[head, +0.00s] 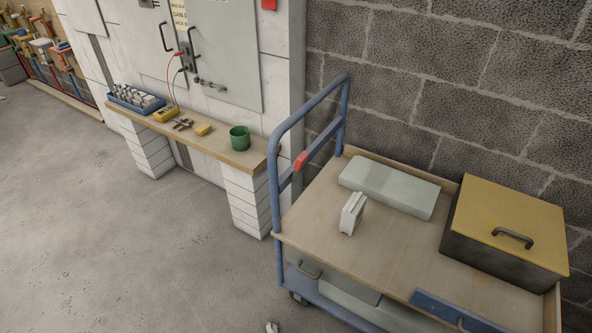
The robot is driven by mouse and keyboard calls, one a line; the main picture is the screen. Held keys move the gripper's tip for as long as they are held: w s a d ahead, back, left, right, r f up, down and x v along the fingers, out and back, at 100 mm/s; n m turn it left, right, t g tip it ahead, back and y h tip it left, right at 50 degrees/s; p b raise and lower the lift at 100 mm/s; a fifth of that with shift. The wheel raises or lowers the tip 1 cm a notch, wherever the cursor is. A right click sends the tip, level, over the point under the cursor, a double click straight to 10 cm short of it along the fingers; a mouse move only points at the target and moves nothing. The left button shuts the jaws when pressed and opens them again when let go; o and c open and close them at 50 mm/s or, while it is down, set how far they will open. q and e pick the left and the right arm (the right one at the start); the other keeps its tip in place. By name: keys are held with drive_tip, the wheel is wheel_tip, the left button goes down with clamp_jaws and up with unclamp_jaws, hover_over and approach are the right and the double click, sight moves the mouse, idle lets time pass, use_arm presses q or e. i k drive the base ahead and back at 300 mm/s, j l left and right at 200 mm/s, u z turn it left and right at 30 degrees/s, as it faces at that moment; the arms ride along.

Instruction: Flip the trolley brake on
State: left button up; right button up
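The trolley (318,248) stands against the block wall on the right, with a wooden deck and a blue tubular push handle (310,108) at its left end. A red piece (301,161) sits on the blue crossbar of the handle; it may be the brake lever, and I cannot tell its setting. A dark caster (298,298) shows under the near left corner. Neither of my grippers can be made out. A small pale shape (271,327) is cut off by the bottom edge, and I cannot tell what it is.
On the deck are a yellow-lidded box (508,222), a grey-green case (388,186) and a small white block (352,214). A wooden shelf (245,159) on white blocks holds a green cup (240,138). The floor (120,240) left of the trolley is clear.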

sight(301, 160)
drive_tip(key=i+j+z, duration=0.1)
drive_tip(key=z, duration=0.3)
drive_tip(key=j+z, duration=0.2)
drive_tip(key=z, duration=0.2)
drive_tip(key=i+j+z, duration=0.1)
drive_tip(key=z, duration=0.3)
drive_tip(key=j+z, duration=0.5)
drive_tip(key=j, duration=0.35)
drive_tip(key=j+z, duration=0.1)
drive_tip(key=j, duration=0.35)
drive_tip(key=k+j+z, duration=0.1)
drive_tip(key=j, duration=0.35)
drive_tip(key=k+j+z, duration=0.15)
drive_tip(key=j, duration=0.3)
drive_tip(key=j+z, duration=0.1)
drive_tip(key=j, duration=0.35)
drive_tip(key=k, duration=0.05)
